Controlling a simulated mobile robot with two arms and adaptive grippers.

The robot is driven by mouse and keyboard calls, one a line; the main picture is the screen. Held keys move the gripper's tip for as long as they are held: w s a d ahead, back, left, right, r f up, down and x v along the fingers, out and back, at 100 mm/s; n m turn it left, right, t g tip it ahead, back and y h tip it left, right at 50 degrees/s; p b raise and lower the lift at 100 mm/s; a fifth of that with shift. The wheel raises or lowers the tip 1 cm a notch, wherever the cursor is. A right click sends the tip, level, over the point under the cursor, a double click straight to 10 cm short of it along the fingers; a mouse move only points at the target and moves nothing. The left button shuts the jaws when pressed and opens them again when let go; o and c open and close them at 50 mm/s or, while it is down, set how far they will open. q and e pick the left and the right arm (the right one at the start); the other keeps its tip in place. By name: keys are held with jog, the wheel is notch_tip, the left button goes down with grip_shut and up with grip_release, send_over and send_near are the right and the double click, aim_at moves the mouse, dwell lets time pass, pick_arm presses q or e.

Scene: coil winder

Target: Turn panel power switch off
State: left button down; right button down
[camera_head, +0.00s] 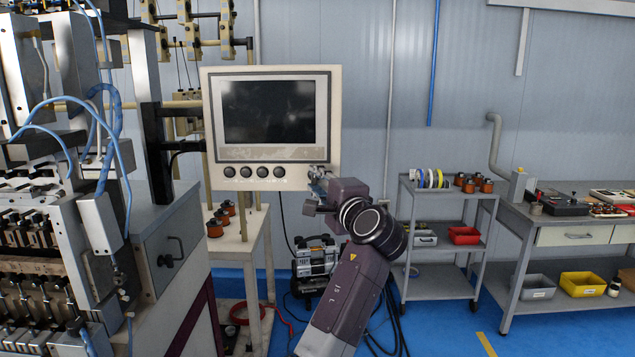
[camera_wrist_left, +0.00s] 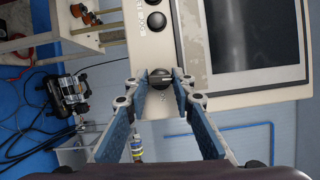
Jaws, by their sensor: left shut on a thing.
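The control panel (camera_head: 271,73) is a beige box with a dark screen (camera_head: 270,111) and a row of several black round buttons (camera_head: 246,172) below it. In the head view my left gripper (camera_head: 318,173) is at the panel's lower right corner and hides the power switch there. In the left wrist view the switch is a black round knob (camera_wrist_left: 159,74) on the beige panel face (camera_wrist_left: 145,45). The fingertips of my left gripper (camera_wrist_left: 161,84) are shut on this knob, one on each side. The knob's exact turn angle is hard to tell. My right gripper is not in view.
The coil winding machine (camera_head: 60,210) with blue hoses stands at the left. A grey shelf cart (camera_head: 440,205) with spools stands to the right, beside a workbench (camera_head: 575,221) with bins. A small compressor (camera_head: 313,262) is on the floor behind my arm.

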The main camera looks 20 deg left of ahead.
pick_arm(q)
jog(key=shift+f+n+g, duration=0.15)
jog(key=shift+n+g, duration=0.15)
jog(key=shift+n, duration=0.2)
jog(key=c, duration=1.6)
grip_release()
jog(key=shift+s+a, duration=0.1)
